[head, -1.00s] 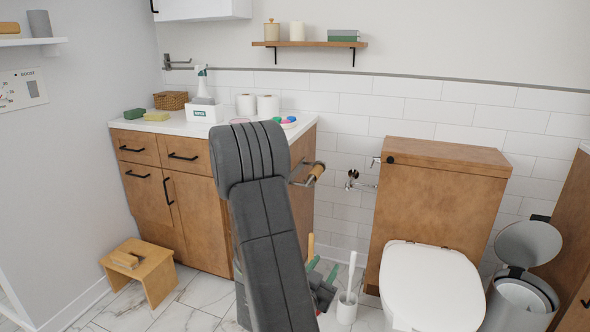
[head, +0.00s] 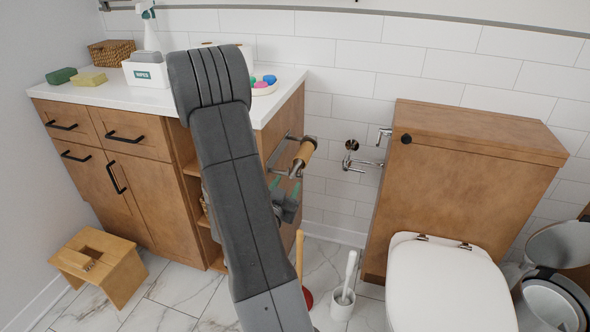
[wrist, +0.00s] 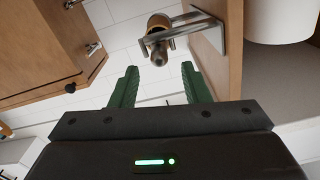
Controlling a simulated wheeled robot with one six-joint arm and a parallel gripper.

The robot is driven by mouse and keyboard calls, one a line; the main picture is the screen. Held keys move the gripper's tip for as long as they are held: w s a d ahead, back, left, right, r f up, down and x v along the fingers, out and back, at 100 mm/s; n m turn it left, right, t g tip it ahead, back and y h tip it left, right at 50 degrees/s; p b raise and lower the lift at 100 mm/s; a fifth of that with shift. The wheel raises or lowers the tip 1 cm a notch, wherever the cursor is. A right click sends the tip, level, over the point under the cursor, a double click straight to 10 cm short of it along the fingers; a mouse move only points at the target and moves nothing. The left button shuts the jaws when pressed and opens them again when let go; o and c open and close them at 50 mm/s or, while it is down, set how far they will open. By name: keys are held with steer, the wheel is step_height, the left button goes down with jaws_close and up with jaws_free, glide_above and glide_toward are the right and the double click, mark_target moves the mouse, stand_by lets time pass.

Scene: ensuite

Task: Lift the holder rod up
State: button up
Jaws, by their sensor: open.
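The holder rod (head: 304,153) is a short tan roller with metal ends on a chrome bracket (head: 284,148) fixed to the right side of the wooden vanity. In the wrist view the rod (wrist: 157,40) is seen nearly end-on, beyond the fingertips, beside its bracket plate (wrist: 211,27). My gripper (head: 285,188) is below the rod in the head view, its green fingers pointing up. In the wrist view my gripper (wrist: 160,84) is open and empty, with the rod roughly centred between the finger lines but apart from them. My arm hides part of the vanity.
The toilet with its wooden tank box (head: 470,150) stands to the right, with a chrome valve (head: 350,155) on the wall between. A toilet brush (head: 345,290) and a plunger (head: 301,262) stand on the floor below. A wooden stool (head: 98,262) is at the left.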

mark_target(296, 167)
steer(key=x, duration=0.8)
steer(key=shift+w, duration=0.15)
jaws_close()
